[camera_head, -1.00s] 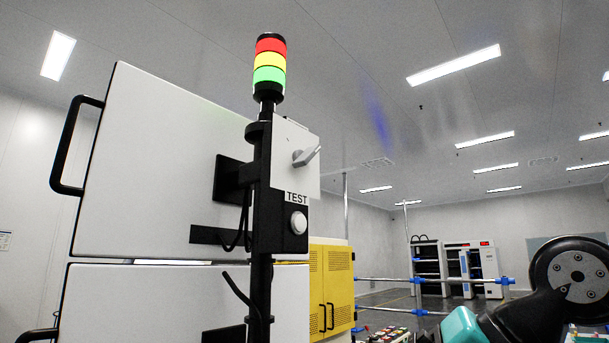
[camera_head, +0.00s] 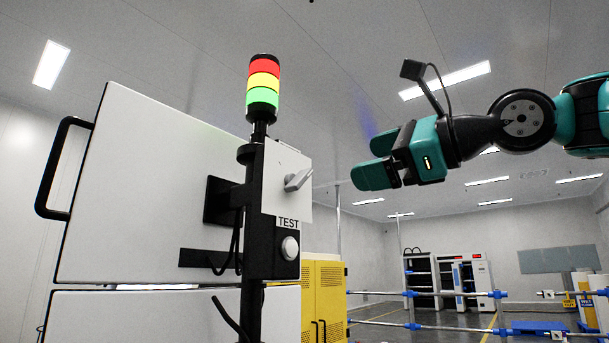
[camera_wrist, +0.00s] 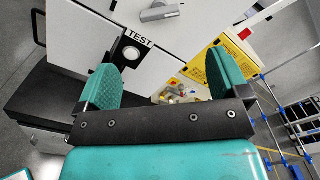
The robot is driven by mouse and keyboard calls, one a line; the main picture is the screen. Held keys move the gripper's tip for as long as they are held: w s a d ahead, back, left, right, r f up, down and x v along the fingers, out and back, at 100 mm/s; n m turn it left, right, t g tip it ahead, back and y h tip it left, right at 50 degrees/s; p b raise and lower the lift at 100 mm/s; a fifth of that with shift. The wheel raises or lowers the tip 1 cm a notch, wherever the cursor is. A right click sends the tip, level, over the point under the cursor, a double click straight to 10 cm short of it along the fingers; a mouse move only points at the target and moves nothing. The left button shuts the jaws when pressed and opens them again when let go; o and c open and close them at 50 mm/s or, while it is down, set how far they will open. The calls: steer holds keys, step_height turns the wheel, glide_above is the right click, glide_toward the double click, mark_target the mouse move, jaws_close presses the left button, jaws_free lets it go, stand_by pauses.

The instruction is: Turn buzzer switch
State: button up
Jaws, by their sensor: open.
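The buzzer switch (camera_head: 298,180) is a grey lever knob on a white box (camera_head: 287,205) fixed to a black post. It sticks out to the right, tilted upward. In the wrist view the grey knob (camera_wrist: 159,12) shows at the top edge, beyond the fingers. My gripper (camera_head: 374,162) is open and empty, to the right of the switch and apart from it, at about its height. In the wrist view the open gripper (camera_wrist: 163,82) has two teal fingers with a wide gap between them.
A round white TEST button (camera_head: 290,248) sits below the switch. A red, yellow and green signal tower (camera_head: 263,87) tops the post. A white cabinet (camera_head: 150,190) stands at left, a yellow cabinet (camera_head: 325,290) behind. Space between gripper and switch is clear.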

mark_target(305, 177)
steer(key=p+x, duration=0.3)
steer(key=x, duration=0.9)
steer(key=shift+w+a+r+p, duration=0.1)
steer(key=shift+p, duration=0.3)
steer(key=shift+w+a, duration=0.4)
steer(key=shift+a, duration=0.1)
steer(key=c, duration=0.9)
